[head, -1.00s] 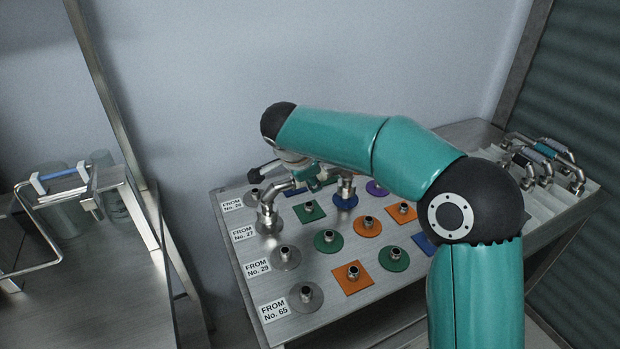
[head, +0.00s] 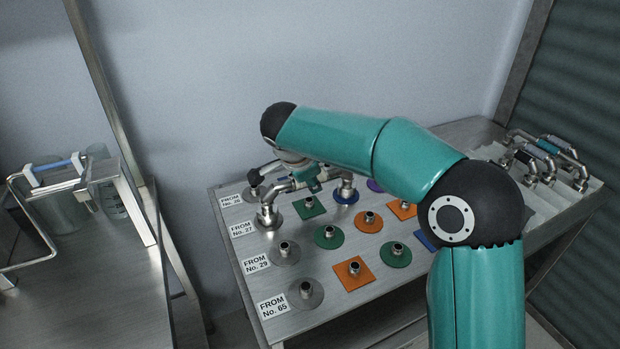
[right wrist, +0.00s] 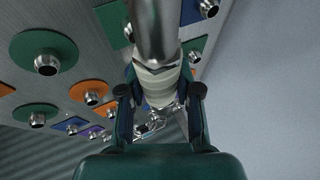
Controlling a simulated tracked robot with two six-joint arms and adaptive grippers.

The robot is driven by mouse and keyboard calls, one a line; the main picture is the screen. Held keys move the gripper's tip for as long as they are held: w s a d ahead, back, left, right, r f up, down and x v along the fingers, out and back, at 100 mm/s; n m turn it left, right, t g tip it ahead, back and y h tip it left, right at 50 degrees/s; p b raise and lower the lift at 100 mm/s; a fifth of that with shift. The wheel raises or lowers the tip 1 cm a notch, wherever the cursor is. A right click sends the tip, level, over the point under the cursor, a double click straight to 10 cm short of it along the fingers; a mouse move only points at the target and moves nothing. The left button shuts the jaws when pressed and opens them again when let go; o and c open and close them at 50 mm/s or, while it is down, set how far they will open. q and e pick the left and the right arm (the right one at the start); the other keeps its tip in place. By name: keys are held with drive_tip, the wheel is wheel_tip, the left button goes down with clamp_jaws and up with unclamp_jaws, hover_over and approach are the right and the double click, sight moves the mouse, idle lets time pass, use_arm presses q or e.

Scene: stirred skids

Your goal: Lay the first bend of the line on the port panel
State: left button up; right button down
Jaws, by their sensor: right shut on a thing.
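The port panel (head: 335,285) is a grey sloping plate with ports on coloured discs and squares. A steel bend (head: 287,186) lies over its far left part. Its near end is at the grey port (head: 268,220) in the row labelled FROM No. 27, and its other end is at the port on a blue disc (head: 346,196). Whether either end is fully seated I cannot tell. My right gripper (right wrist: 158,92) is shut on the bend's pale banded middle (right wrist: 158,82); in the head view my arm partly hides it. My left gripper is not in view.
Several more bends (head: 550,160) lie on a white rack at the right end of the table. A steel bench (head: 95,285) stands left, with a bent tube frame with a blue bar (head: 52,166) and clear jars (head: 110,200). A wall rises behind the panel.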

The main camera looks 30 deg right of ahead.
drive_tip(key=shift+f, duration=0.15)
drive_tip(key=c, duration=0.7)
unclamp_jaws()
drive_tip(key=v, duration=1.2)
drive_tip(key=shift+d, duration=0.1)
